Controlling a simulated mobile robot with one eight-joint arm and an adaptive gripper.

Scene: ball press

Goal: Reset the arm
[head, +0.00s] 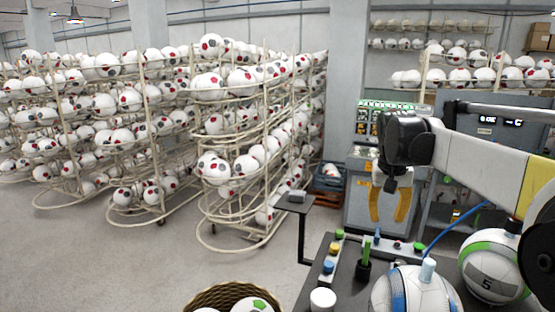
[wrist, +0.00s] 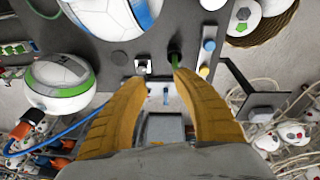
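My gripper (head: 389,220) has two yellow-orange fingers that point downward in the head view, over the far part of the dark work table (head: 340,290). The fingers are apart, with nothing between them. In the wrist view, my gripper (wrist: 157,78) also shows two separated fingertips, and the table top lies beyond them. My arm reaches in from the right side of the head view, bent down at the wrist. No contact between the fingers and the table shows.
A white-blue ball (head: 415,292) and a white-green ball (head: 490,262) rest at the table. A green-handled upright tool (head: 364,262) and several coloured buttons stand near the gripper. A wicker basket (head: 215,296) holds balls. Ball racks (head: 225,130) fill the left; open floor lies before them.

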